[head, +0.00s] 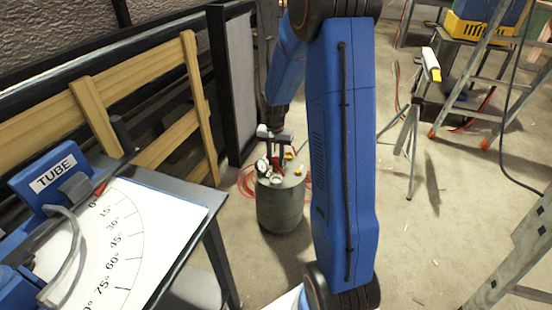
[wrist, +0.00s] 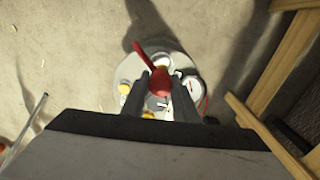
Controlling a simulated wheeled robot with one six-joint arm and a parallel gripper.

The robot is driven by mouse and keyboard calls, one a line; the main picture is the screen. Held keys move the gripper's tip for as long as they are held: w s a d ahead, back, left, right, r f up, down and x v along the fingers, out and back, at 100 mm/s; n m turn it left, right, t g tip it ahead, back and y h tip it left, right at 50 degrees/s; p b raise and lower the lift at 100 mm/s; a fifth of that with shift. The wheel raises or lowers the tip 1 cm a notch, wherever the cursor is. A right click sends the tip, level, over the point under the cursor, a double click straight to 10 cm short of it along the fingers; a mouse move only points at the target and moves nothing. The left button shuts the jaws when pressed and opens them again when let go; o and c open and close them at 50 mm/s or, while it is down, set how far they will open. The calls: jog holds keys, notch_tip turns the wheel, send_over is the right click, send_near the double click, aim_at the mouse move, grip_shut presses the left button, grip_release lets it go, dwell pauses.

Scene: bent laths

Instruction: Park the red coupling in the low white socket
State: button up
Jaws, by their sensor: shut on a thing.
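My gripper (wrist: 159,82) points down over a round grey tank and is shut on the red coupling (wrist: 150,62), whose red arm sticks out past the fingers toward the upper left. In the head view my gripper (head: 276,150) is just above the tank top, with a bit of red between its fingers. White round fittings lie around the coupling on the tank top; one (wrist: 162,60) shows partly behind it. I cannot tell which is the low white socket, or whether the coupling touches one.
The grey tank (head: 281,208) stands on the concrete floor and carries dial gauges (wrist: 192,87) and yellow knobs (wrist: 125,88). Red hose lies behind it. A bench with an angle chart (head: 120,235) and wooden frame (head: 150,80) stand left. A tripod (head: 410,140) and ladder stand right.

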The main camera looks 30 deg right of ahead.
aim_at(276, 171)
jog(key=shift+f, duration=3)
jog(key=shift+f, duration=0.2)
jog(key=o, duration=1.2)
jog(key=shift+c, duration=0.2)
notch_tip(276, 171, up, 17)
jog(key=shift+w+a+r, duration=0.15)
jog(key=shift+w+r, duration=0.05)
